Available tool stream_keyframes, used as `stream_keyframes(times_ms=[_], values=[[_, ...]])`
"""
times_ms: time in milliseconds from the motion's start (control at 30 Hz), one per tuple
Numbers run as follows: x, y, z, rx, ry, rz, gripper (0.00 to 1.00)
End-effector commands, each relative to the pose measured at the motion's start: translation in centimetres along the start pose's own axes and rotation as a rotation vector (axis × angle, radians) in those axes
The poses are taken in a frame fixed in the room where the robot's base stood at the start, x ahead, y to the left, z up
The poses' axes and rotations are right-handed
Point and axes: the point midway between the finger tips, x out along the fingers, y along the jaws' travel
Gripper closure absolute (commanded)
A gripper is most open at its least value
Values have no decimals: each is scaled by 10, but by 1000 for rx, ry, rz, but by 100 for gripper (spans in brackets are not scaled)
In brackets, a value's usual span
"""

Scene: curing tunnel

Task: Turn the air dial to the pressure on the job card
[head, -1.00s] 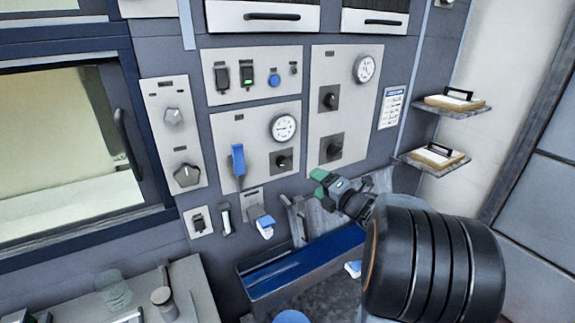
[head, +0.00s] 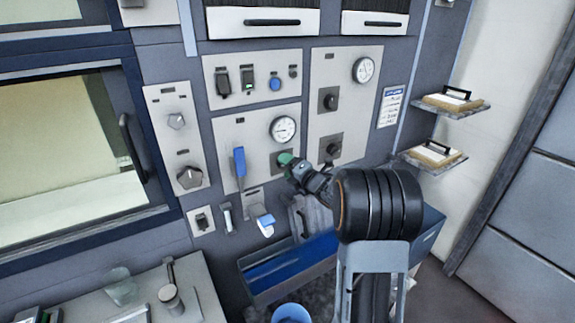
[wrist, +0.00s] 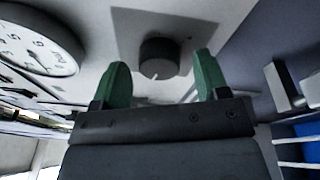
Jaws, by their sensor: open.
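The black air dial (wrist: 160,57) is a round knob with a white mark on a dark square plate. In the wrist view it shows between the two green fingertips of my open gripper (wrist: 161,66), which are apart from it on either side. In the head view my gripper (head: 287,159) covers most of the dial. A round white pressure gauge (head: 284,129) sits above the dial, and part of it shows in the wrist view (wrist: 38,42). A white card with a blue header (head: 391,106) hangs on the wall at right; its text is too small to read.
A blue lever (head: 239,163) stands just left of the dial. Another panel at right holds two black knobs (head: 331,98) and a second gauge (head: 363,70). A blue trough (head: 290,265) lies below. Two small shelves (head: 436,157) jut out at right.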

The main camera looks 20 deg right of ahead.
Motion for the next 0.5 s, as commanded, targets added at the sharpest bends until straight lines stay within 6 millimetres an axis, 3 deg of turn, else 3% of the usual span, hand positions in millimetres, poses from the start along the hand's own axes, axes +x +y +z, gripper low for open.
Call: stream_keyframes(times_ms=[367, 500], values=[[4, 0, 0, 0, 0, 0, 32], [4, 0, 0, 0, 0, 0, 43]])
